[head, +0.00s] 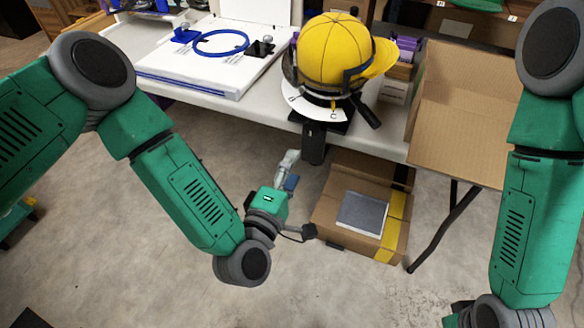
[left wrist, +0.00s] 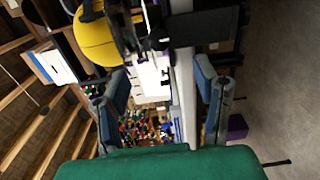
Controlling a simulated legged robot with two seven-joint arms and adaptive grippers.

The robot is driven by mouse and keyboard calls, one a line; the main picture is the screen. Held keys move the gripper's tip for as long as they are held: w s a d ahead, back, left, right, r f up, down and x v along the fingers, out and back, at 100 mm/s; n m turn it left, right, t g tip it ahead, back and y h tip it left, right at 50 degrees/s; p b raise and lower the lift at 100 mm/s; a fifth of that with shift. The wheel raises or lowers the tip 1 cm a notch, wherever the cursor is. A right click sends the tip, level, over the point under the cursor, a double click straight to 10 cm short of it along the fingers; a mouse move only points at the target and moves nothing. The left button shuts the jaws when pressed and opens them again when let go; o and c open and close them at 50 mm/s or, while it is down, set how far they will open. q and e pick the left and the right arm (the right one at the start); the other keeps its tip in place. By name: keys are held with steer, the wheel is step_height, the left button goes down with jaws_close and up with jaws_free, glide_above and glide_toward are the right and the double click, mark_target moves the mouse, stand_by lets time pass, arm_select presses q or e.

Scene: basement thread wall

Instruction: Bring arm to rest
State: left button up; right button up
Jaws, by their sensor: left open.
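My left arm (head: 188,197) comes in from the left and bends at a grey joint low in the head view. My left gripper (head: 290,172) is in front of the white table, above the floor and left of a closed cardboard box. In the left wrist view its two blue-grey fingers (left wrist: 163,95) stand wide apart with nothing held between them. My right arm (head: 520,225) hangs down along the right edge of the head view. Its gripper is out of the picture.
A white table (head: 385,138) holds a yellow cap (head: 338,50) on a stand, a blue ring (head: 221,43) and an open cardboard box (head: 465,110). A closed box (head: 328,215) with a grey square on top is on the floor. Bare floor lies in front.

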arm_select(q)
steer(key=s+a+f+m+g+y+p, duration=0.1)
steer(key=s+a+f+m+g+p, duration=0.1)
steer(key=s+a+f+m+g, duration=0.95)
steer(key=s+a+m+g+y+p, duration=0.1)
steer(key=s+a+m+g+y, duration=0.3)
steer(key=s+a, duration=0.9)
steer(key=shift+s+f+g+y+p, duration=0.3)
steer(key=shift+s+g, duration=0.25)
steer(key=shift+s, duration=0.45)
steer(key=shift+w, duration=0.15)
